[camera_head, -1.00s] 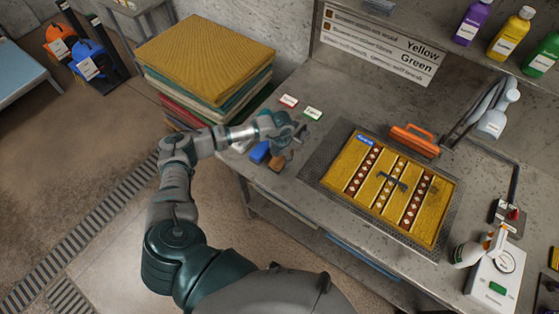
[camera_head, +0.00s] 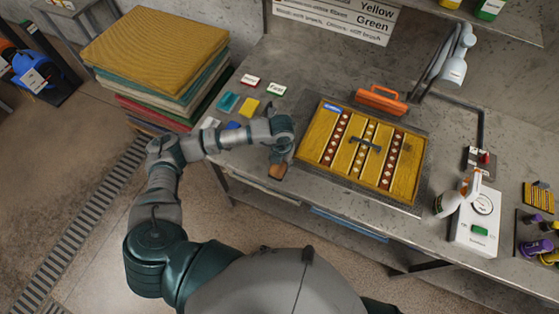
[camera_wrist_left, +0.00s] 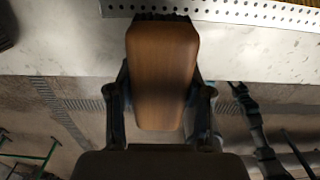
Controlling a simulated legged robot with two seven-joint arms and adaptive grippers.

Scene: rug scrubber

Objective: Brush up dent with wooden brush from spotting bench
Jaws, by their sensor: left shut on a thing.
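My left gripper (camera_head: 280,155) is shut on a wooden brush (camera_head: 277,171) near the bench's front edge, left of the rug. In the left wrist view the brush (camera_wrist_left: 162,70) is a brown wooden block held between both fingers (camera_wrist_left: 160,105), with dark bristles at its far end. The yellow rug (camera_head: 318,133) with patterned stripes lies on a perforated metal plate (camera_head: 410,208) on the bench. A dark curved mark or object (camera_head: 365,143) lies at the rug's middle; I cannot tell whether it is the dent. My right gripper is not in view.
An orange-handled tool (camera_head: 381,100) sits at the rug's back edge. A spray bottle (camera_head: 455,195) and a white scale-like device (camera_head: 480,222) stand to the right. Blue and yellow pads (camera_head: 249,107) and small labels lie at left. Folded rugs (camera_head: 170,60) are stacked beyond.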

